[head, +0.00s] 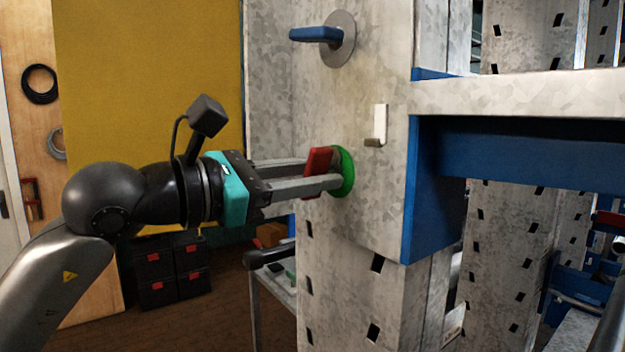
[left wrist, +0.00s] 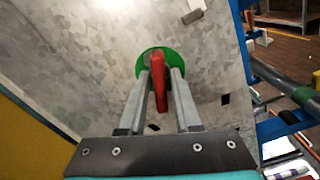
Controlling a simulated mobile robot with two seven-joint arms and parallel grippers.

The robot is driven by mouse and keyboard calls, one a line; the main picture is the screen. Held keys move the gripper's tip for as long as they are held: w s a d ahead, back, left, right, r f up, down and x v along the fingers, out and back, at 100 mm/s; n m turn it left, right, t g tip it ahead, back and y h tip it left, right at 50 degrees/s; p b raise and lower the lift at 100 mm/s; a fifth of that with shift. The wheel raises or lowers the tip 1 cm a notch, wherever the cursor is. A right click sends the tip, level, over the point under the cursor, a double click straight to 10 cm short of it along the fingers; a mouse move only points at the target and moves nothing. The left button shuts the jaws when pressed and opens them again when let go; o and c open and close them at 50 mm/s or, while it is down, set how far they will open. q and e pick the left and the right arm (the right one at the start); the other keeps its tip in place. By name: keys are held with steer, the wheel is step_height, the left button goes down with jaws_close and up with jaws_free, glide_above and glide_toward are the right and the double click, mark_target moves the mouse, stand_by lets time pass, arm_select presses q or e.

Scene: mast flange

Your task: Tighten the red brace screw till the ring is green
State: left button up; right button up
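The brace screw's red bar handle (head: 319,159) stands out from the galvanised mast plate. A green ring (head: 347,172) sits around its base, flat against the plate. My left gripper (head: 330,170) reaches in from the left, with one finger on each side of the red handle. In the left wrist view the red handle (left wrist: 159,82) lies between the fingers, in front of the green ring (left wrist: 145,61). A narrow gap shows between the handle and the right-hand finger, so the gripper looks slightly open around it. My right gripper is not in view.
A blue lever handle (head: 316,35) on a round disc is above the screw. A small pale bracket (head: 380,125) is to its right. A blue-and-grey crossbeam (head: 530,95) runs off right. Dark bins (head: 172,270) stand at lower left.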

mark_target(306, 175)
arm_select(q)
steer(key=shift+o, duration=1.1)
steer(key=shift+a, duration=0.1)
steer(key=b+v, duration=0.2)
steer(key=v, duration=0.2)
steer(key=shift+s+a+b, duration=0.3)
